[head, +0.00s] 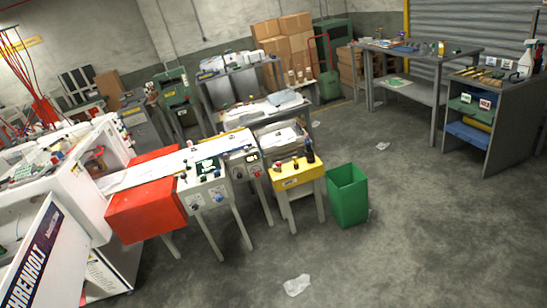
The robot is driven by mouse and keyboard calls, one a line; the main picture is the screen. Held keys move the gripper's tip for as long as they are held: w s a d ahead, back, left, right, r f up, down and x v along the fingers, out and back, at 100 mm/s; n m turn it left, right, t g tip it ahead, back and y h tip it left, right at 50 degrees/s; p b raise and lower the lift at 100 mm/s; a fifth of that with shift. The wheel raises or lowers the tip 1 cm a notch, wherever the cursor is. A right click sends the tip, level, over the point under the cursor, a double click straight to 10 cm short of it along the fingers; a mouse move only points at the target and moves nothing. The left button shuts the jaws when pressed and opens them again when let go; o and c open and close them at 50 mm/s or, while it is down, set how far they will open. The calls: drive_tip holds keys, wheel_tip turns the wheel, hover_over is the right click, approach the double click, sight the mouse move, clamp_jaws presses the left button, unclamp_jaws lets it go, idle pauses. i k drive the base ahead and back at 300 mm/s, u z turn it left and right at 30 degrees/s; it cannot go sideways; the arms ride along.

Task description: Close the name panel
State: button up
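The name panel (40,262) is a white panel with a dark blue strip lettered "...HRENHOLT", at the lower left; the left picture edge cuts it off. It stands out at an angle from the white machine (68,200) and looks open. Part of the machine's inside shows above and behind the panel's top edge. The panel's hinge and any handle cannot be made out. My gripper is not in view.
A red box section (145,208) and a conveyor on legs extend from the machine. A yellow-topped stand (297,174) and green bin (347,195) stand beyond. A workbench (500,115) is at right. The floor (400,260) is mostly clear, with white scraps (297,285).

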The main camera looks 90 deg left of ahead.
sight(48, 269)
drive_tip(key=u, duration=1)
drive_tip(key=i, duration=0.1)
drive_tip(key=u, duration=3.25)
drive_tip(key=i, duration=1)
drive_tip(key=z, duration=0.1)
drive_tip(key=k, duration=1.1)
drive_tip(key=u, duration=0.25)
